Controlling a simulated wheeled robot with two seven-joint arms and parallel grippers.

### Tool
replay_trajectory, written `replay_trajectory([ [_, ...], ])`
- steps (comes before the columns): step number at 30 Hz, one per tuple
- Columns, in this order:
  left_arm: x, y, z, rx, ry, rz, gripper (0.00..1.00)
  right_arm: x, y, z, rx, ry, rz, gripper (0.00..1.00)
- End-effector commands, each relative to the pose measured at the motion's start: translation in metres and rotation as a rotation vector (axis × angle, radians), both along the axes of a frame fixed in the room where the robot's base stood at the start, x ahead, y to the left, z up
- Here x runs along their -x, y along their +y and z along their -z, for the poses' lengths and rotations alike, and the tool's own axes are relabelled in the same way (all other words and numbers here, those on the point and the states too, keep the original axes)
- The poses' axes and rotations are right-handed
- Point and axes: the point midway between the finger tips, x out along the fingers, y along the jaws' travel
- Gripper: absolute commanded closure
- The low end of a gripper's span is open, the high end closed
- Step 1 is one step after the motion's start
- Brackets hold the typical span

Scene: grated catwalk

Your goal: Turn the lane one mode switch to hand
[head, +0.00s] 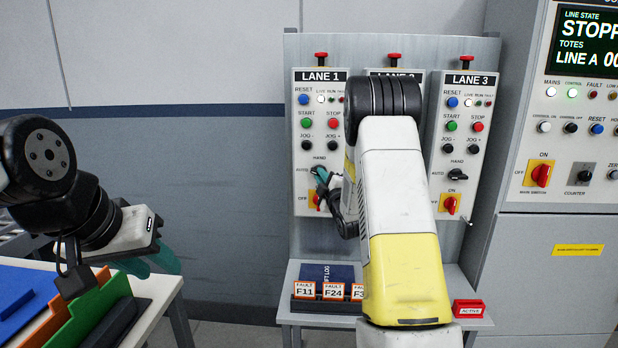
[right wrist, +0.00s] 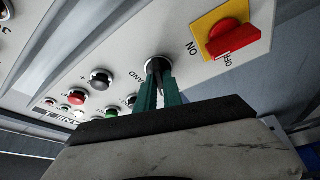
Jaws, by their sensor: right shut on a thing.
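The lane 1 panel (head: 306,125) is a light upright plate at the left of three lane panels. Its mode switch, a black knob (right wrist: 158,64), sits between HAND and AUTO markings and the yellow-backed red switch. My right gripper (head: 321,176) is at this knob. Its teal fingers, also in the right wrist view (right wrist: 159,92), are shut on the knob from both sides. The fingers cover most of the knob, so I cannot tell where it points. My left gripper (head: 150,262) hangs at the lower left, away from the panels; its finger gap is unclear.
The red ON/OFF switch (right wrist: 230,38) is close beside the held knob. My right arm hides most of the lane 2 panel. The lane 3 panel (head: 464,120) is to the right. A shelf with fault cards (head: 333,291) is below. Coloured folders (head: 95,310) stand at lower left.

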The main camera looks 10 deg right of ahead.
Motion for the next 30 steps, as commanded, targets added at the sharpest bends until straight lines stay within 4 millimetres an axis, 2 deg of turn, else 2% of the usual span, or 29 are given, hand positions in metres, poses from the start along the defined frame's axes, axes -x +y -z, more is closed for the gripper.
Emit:
replay_trajectory([
  [30, 0.0000, 0.0000, 0.0000, 0.000, 0.000, 0.000, 0.64, -0.0015, 0.0057, 0.0082, -0.914, -0.259, 0.003, 1.00],
])
